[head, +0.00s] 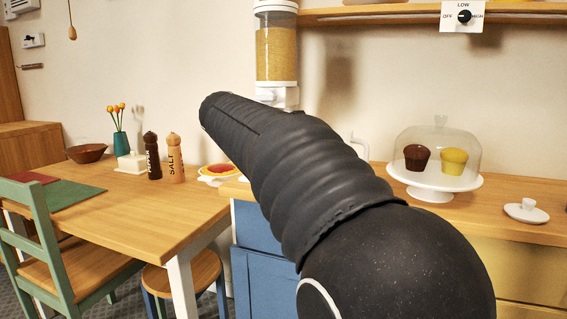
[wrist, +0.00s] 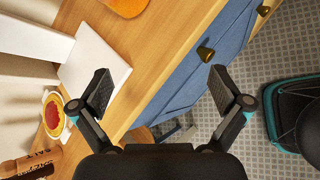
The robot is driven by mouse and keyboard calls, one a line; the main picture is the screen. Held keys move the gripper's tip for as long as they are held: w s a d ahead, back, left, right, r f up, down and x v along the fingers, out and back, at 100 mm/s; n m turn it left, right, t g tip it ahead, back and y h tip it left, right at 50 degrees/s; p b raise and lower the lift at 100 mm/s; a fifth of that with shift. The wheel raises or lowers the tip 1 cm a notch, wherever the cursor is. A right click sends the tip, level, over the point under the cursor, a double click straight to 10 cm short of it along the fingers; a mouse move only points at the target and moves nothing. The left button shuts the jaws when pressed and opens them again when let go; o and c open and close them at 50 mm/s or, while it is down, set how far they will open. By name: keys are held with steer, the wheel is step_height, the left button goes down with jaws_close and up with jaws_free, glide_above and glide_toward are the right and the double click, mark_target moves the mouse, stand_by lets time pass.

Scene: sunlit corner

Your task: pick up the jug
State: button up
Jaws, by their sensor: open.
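I cannot make out a whole jug in either view. In the head view a thin white curved piece (head: 358,148) shows behind my arm above the counter; it may be a handle, but I cannot tell. My black arm covers the middle of the counter there and hides my gripper. In the wrist view my gripper (wrist: 160,82) is open and empty, its two fingers wide apart over the counter edge and the blue drawer fronts. An orange-brown thing (wrist: 125,5) is cut off at the top of the wrist view; I cannot tell what it is.
A grain dispenser (head: 276,55) stands behind my arm; a white slab (wrist: 95,70) lies on the counter. A domed cake stand (head: 430,183) and small white lid (head: 526,211) are at right. The dining table (head: 150,205) holds pepper and salt mills (head: 174,158).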

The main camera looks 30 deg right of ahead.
steer(key=w+d+r+n+g+h, duration=0.2)
steer(key=w+d+r+n+h, duration=0.1)
steer(key=w+d+r, duration=0.25)
steer(key=shift+n+h, duration=0.3)
steer(key=shift+n, duration=0.1)
steer(key=shift+w+b+x, duration=0.15)
steer(key=shift+b+x, duration=0.25)
steer(key=shift+x, duration=3.1)
steer(key=shift+w+b+x, duration=0.1)
steer(key=shift+b+x, duration=0.25)
steer(key=shift+x, duration=3.1)
steer(key=shift+r, duration=0.2)
steer(key=c, duration=1.5)
